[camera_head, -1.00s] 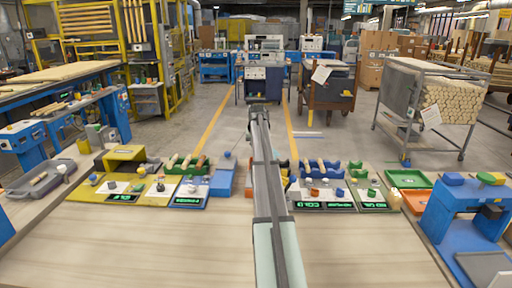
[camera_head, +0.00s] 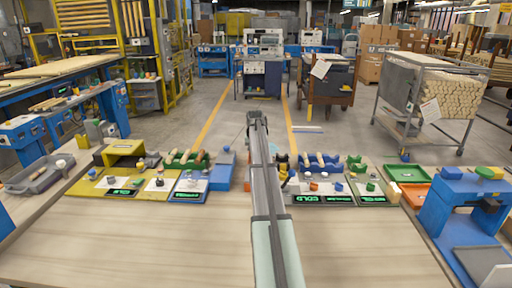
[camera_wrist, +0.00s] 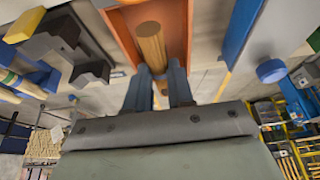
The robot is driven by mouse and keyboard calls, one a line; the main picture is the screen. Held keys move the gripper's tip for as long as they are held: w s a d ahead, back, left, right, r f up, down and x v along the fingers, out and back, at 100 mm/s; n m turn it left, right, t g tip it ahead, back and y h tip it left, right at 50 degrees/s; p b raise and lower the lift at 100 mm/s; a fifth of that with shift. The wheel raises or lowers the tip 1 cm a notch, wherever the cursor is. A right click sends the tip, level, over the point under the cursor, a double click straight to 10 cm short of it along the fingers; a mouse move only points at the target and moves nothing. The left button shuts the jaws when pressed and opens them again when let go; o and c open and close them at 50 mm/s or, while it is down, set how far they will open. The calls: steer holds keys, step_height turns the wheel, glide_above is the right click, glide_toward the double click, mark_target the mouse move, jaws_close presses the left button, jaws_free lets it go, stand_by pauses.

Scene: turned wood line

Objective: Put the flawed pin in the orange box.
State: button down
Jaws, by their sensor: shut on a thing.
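My gripper (camera_wrist: 160,88) is shut on a wooden pin (camera_wrist: 151,45), a plain light-brown round rod that sticks out past the fingertips. No flaw can be made out on it. In the wrist view, an orange open box (camera_wrist: 178,28) with raised sides lies just behind the pin; whether the pin touches it I cannot tell.
A blue block (camera_head: 222,172) stands left of the arm. Coloured panels with knobs and displays (camera_head: 325,193) line the table's far edge. A green tray (camera_head: 405,174), an orange tray (camera_head: 416,194) and a blue press (camera_head: 462,205) are at the right. The near tabletop (camera_head: 140,240) is clear.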

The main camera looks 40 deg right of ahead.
steer(key=shift+f, duration=0.55)
steer(key=c, duration=0.9)
jaws_free()
steer(key=shift+r, duration=0.1)
steer(key=shift+r, duration=2.95)
